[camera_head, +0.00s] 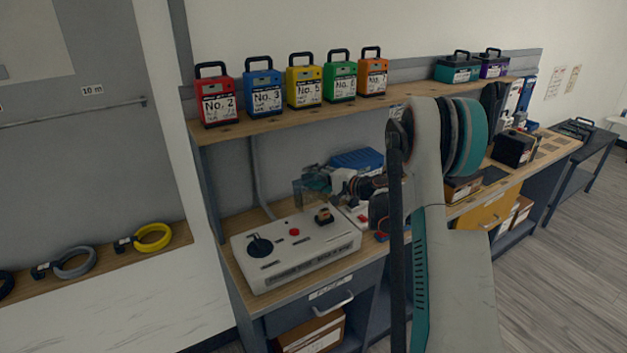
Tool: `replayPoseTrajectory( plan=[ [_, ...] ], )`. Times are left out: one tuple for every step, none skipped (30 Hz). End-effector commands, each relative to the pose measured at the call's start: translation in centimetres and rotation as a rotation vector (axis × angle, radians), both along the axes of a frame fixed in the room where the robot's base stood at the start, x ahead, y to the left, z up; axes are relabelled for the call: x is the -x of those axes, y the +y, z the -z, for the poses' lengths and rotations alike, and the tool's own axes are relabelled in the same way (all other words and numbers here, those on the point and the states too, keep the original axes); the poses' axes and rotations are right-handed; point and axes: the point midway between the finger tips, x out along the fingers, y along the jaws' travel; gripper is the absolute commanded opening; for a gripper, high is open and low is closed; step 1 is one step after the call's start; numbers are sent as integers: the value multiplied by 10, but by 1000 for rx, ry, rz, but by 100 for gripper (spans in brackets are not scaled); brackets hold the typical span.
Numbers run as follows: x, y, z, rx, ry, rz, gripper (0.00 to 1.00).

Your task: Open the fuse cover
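A white control box (290,262) sits on the wooden bench at the centre left. Its top carries a black rotary knob (260,246), a red button (294,232) and a small dark and orange part (323,215). A clear, smoky cover-like piece (303,194) shows above the box's back edge; I take it for the fuse cover, but cannot be sure. My gripper (318,180) is beside or in front of this piece, above the box's back. Its fingers are small and blend with the background, so contact and opening cannot be made out. My arm hides part of the bench to the right.
A shelf (330,114) above holds several coloured, numbered cases. A blue case (357,160) lies on the bench behind my gripper. A drawer (322,310) is below the box. Cable coils (153,238) lie on a ledge at left. Floor is open at right.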

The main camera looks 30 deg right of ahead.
Motion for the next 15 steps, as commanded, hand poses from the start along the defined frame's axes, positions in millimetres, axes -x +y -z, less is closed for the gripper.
replayPoseTrajectory(
  plan=[
    [-1, 1, 0, 0, 0, 0, 38],
    [-2, 1, 0, 0, 0, 0, 38],
    [-2, 1, 0, 0, 0, 0, 38],
    [-2, 1, 0, 0, 0, 0, 38],
    [-2, 1, 0, 0, 0, 0, 38],
    [-2, 1, 0, 0, 0, 0, 38],
    [-2, 1, 0, 0, 0, 0, 38],
    [-2, 1, 0, 0, 0, 0, 38],
    [-2, 1, 0, 0, 0, 0, 36],
    [-2, 1, 0, 0, 0, 0, 29],
    [-2, 1, 0, 0, 0, 0, 22],
    [-2, 1, 0, 0, 0, 0, 13],
    [-2, 1, 0, 0, 0, 0, 7],
    [-2, 1, 0, 0, 0, 0, 0],
    [-2, 1, 0, 0, -1, 0, 0]
  ],
)
